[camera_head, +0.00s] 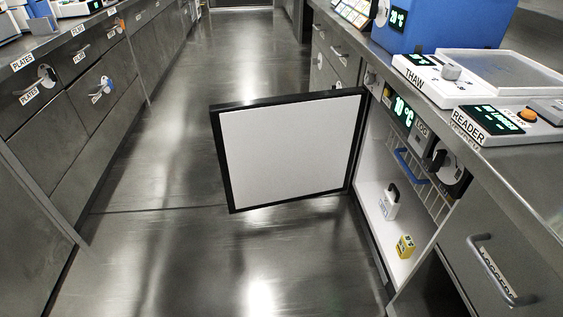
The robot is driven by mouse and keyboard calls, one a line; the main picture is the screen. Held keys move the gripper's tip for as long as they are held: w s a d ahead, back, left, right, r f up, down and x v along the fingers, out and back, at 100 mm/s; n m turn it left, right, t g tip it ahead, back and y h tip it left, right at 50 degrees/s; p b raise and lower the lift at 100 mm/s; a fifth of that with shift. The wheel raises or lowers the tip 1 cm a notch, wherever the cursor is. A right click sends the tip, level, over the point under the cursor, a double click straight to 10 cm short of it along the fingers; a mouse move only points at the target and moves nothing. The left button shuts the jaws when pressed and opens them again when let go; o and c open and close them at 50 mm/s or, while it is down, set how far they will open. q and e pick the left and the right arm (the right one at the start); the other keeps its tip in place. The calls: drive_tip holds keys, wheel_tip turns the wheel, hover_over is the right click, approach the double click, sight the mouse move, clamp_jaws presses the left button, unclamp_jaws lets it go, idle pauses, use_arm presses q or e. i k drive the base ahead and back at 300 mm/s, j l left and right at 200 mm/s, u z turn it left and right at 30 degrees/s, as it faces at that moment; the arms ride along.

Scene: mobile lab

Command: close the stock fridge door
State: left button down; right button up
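The stock fridge door (288,150) stands wide open. It is a white inner panel in a black frame and juts out from the right-hand counter across the aisle. Its hinge side is at the right, by the fridge opening. The fridge (375,160) is under the counter, with its inside showing. A blue-handled wire basket (412,165), a white container (389,202) and a small yellow box (405,245) are inside. A green display (403,112) sits above the opening. Neither of my grippers is in view.
The right counter carries a THAW unit (425,82), a READER unit (480,124) and a blue device (450,22). A drawer with a handle (490,270) is at the lower right. Left cabinets (85,90) line the aisle. The floor (170,235) left of the door is clear.

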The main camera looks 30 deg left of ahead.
sight(271, 151)
drive_tip(key=k+l+z, duration=0.1)
drive_tip(key=k+z, duration=0.35)
drive_tip(key=k+l+z, duration=0.25)
drive_tip(key=k+z, duration=0.2)
drive_tip(key=j+z, duration=0.95)
drive_tip(key=k+j+z, duration=0.1)
drive_tip(key=j+z, duration=0.4)
drive_tip(key=k+j, duration=0.2)
drive_tip(key=j, duration=0.45)
drive_tip(key=k+j, duration=0.2)
drive_tip(key=j, duration=0.45)
drive_tip(key=k+j, duration=0.2)
drive_tip(key=j, duration=0.45)
drive_tip(key=k+j, duration=0.25)
drive_tip(key=j, duration=0.35)
drive_tip(key=k+j, duration=0.2)
drive_tip(key=j, duration=0.45)
drive_tip(key=k+j, duration=0.2)
drive_tip(key=j, duration=0.45)
drive_tip(key=k+j, duration=0.2)
drive_tip(key=j, duration=0.45)
drive_tip(key=k+j, duration=0.2)
drive_tip(key=j, duration=0.45)
